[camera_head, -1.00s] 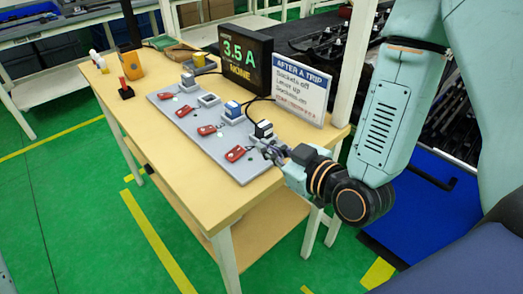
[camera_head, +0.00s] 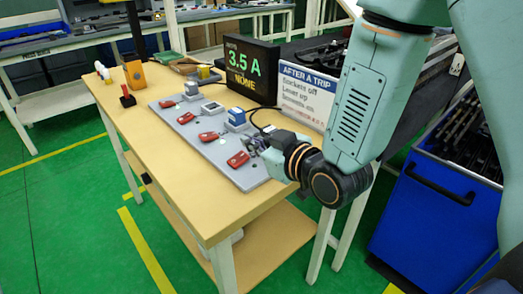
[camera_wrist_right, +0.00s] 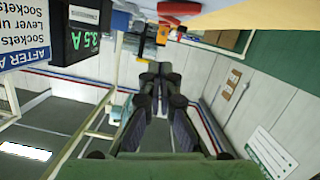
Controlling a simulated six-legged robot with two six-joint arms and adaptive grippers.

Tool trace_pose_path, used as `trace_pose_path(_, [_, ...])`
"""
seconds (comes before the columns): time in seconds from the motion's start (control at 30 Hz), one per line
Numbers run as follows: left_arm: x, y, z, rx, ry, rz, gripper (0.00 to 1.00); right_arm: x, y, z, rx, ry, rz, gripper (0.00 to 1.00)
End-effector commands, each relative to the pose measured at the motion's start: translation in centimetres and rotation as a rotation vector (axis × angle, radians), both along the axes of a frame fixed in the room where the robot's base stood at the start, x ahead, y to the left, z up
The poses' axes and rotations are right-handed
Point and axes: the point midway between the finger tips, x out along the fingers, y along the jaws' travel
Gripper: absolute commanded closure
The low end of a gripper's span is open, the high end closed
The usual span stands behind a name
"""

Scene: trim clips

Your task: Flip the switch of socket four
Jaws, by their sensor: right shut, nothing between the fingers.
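A grey panel (camera_head: 219,151) lies on the wooden table with a row of several red switches and sockets. The nearest red switch (camera_head: 238,159) is at the panel's near right end; socket numbers are not readable. Behind it, a dark plug (camera_head: 267,131) stands in the nearest socket, partly hidden by my gripper. My right gripper (camera_head: 254,146) is shut and empty, just right of and behind that switch; I cannot tell whether they touch. In the right wrist view its closed fingers (camera_wrist_right: 155,75) point toward red switch parts (camera_wrist_right: 172,20) at the top. My left gripper is out of view.
A black display (camera_head: 250,68) reading "3.5 A NONE" and a sign (camera_head: 307,92) headed "AFTER A TRIP" stand behind the panel. A red-handled lever (camera_head: 127,96) stands at the table's far left. The wooden front strip (camera_head: 165,160) is bare. A blue cart (camera_head: 430,215) stands right.

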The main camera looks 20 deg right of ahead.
Motion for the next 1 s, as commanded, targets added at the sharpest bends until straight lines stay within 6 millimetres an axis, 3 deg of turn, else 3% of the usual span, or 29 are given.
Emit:
trace_pose_path(0.17, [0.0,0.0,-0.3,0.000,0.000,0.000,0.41,2.7,0.9,-0.7,-0.003,-0.002,0.003,1.00])
trace_pose_path(0.43, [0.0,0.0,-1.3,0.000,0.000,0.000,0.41,2.7,0.1,-4.1,0.002,0.003,-0.001,1.00])
trace_pose_path(1.0, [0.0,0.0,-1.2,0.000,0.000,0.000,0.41,2.8,-0.3,-4.9,0.041,0.017,-0.003,1.00])
